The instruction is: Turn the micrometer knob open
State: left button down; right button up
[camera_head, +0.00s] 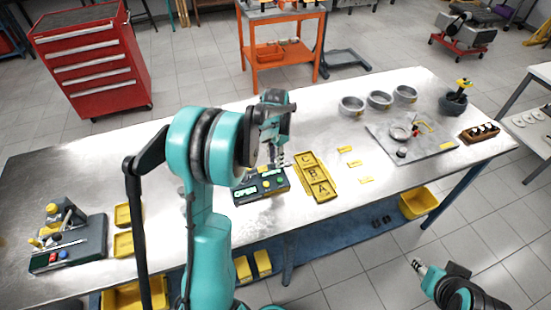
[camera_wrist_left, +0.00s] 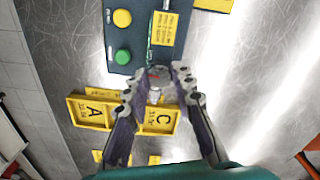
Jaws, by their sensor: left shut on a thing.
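The dark micrometer stand (camera_head: 262,194) sits on the metal bench, with a lit "OPEN" display and yellow and green buttons. It also shows at the top of the left wrist view (camera_wrist_left: 140,15). A small silvery knob (camera_wrist_left: 156,92) with a reddish mark lies at the stand's edge, between the fingers of my left gripper (camera_wrist_left: 156,82). The left gripper (camera_head: 279,160) is shut on the knob from above; its fingers partly hide the knob's sides. My right gripper (camera_head: 419,267) hangs off the bench at lower right, away from the stand; its jaw state is unclear.
A yellow tray marked A, B, C (camera_head: 318,188) lies right beside the stand. Several metal rings (camera_head: 352,106) and a grey plate (camera_head: 440,148) lie further right. A grey fixture (camera_head: 85,245) and yellow bins (camera_head: 123,244) stand at left.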

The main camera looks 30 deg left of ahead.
pick_arm(q)
jog(key=shift+m, duration=2.2)
jog(key=c, duration=1.3)
grip_release()
notch_tip(320, 180, up, 12)
